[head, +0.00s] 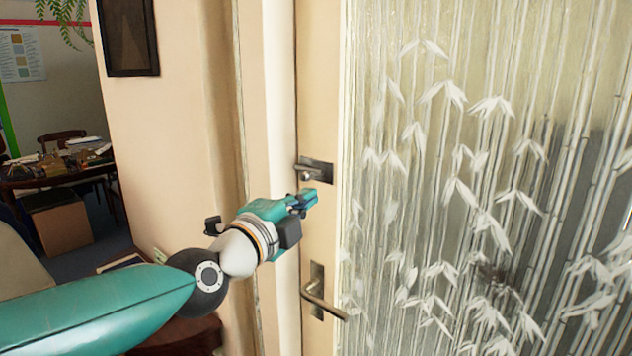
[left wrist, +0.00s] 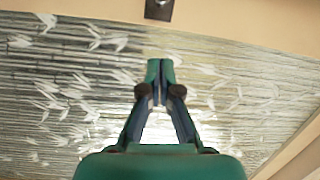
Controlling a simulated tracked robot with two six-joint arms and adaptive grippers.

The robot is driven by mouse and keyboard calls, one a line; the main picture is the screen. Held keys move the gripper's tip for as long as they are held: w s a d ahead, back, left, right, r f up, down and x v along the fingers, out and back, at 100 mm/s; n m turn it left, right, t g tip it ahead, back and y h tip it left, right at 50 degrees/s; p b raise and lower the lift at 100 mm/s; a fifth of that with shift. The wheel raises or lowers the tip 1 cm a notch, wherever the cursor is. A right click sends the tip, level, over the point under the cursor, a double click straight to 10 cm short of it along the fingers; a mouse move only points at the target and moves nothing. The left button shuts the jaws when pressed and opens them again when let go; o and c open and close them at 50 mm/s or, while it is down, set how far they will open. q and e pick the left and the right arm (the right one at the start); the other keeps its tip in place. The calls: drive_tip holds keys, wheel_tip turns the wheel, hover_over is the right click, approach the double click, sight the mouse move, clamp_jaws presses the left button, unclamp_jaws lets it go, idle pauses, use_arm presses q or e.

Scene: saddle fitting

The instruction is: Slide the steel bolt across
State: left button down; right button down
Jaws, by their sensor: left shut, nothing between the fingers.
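The steel bolt (head: 314,168) is a dark metal plate with a round knob, mounted on the cream door edge beside the frame, above the door handle. In the left wrist view a dark metal fitting, likely the bolt's plate (left wrist: 159,9), shows at the top edge, cut off. My left gripper (head: 312,197) is teal and shut with nothing in it. It is just below the bolt in the head view, and a gap shows between its fingertips (left wrist: 160,65) and the plate in the wrist view. My right gripper is not in view.
A lever handle (head: 322,300) sticks out from the door below my gripper. Patterned glass (head: 480,180) with bamboo leaves fills the door to the right. A beige wall and door frame (head: 268,100) stand to the left. A cluttered desk (head: 60,168) is far left.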

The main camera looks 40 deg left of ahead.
sight(309, 175)
use_arm(q)
drive_tip(key=shift+w+d, duration=0.15)
drive_tip(key=shift+w, duration=0.05)
drive_tip(key=w, duration=0.6)
drive_tip(key=w+a, duration=0.1)
drive_tip(key=w, duration=0.2)
drive_tip(key=shift+w+r, duration=0.2)
drive_tip(key=shift+w, duration=0.05)
drive_tip(key=b, duration=0.1)
drive_tip(key=a+b, duration=0.1)
drive_tip(key=a+f+b, duration=0.1)
drive_tip(key=shift+s, duration=0.25)
drive_tip(key=shift+s+a+r+p, duration=0.25)
drive_tip(key=shift+r+p, duration=0.1)
drive_tip(key=shift+p, duration=0.15)
drive_tip(key=shift+s+a+f, duration=0.1)
drive_tip(key=shift+s+a, duration=0.1)
drive_tip(key=shift+a, duration=0.3)
